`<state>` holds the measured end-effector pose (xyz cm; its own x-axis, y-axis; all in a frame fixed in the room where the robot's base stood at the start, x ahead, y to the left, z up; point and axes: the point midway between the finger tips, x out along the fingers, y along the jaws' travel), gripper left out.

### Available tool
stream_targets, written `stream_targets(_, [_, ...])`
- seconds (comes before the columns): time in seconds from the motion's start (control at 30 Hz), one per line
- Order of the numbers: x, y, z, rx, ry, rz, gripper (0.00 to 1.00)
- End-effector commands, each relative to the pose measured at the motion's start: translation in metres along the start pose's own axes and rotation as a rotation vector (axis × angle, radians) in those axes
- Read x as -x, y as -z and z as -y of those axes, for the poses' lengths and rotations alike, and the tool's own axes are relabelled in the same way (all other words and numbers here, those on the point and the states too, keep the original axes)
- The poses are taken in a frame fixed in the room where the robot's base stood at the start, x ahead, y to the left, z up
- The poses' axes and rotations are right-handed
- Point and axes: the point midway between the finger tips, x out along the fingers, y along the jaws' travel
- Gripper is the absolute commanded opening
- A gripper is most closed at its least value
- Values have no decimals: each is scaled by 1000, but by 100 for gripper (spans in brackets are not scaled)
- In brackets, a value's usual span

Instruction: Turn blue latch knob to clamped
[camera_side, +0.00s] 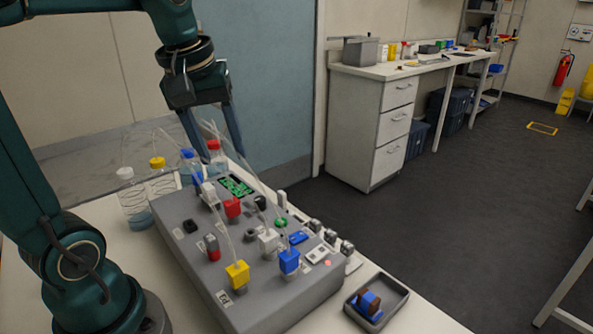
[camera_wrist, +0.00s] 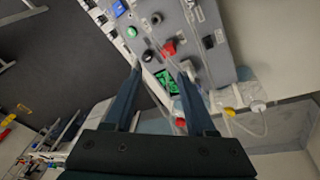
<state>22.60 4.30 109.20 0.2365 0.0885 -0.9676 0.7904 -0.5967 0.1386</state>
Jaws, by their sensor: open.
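A grey bioreactor console (camera_side: 190,265) stands on the white bench with several coloured knobs and caps on its top. Blue parts on it are a blue block-shaped cap (camera_side: 289,261) near the front right and a small flat blue piece (camera_side: 298,237) behind it. I cannot tell for sure which is the latch knob or how it is set. A blue part also shows at the top of the wrist view (camera_wrist: 119,8). My gripper (camera_side: 224,158) is open and empty above the console's far end, apart from these blue parts. In the wrist view its fingers (camera_wrist: 160,70) point toward the console.
A red cap (camera_side: 232,207) and a yellow cap (camera_side: 237,275) with thin tubes rise from the console. Bottles with coloured lids (camera_side: 133,200) stand behind it at left. A grey tray (camera_side: 393,311) with a blue-and-brown piece (camera_side: 367,303) lies at right.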

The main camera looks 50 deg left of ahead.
Motion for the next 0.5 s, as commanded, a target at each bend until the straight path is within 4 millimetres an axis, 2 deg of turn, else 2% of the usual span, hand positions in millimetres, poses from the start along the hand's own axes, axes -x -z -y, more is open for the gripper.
stream_targets(0.03, [-6, 20, 6, 102, 35, 23, 56])
stream_targets(0.2, [-28, 72, 36, 378, 121, 86, 56])
stream_targets(0.33, [-47, 96, 63, 502, 163, 123, 56])
stream_targets(0.5, [-65, 104, 87, 581, 195, 166, 56])
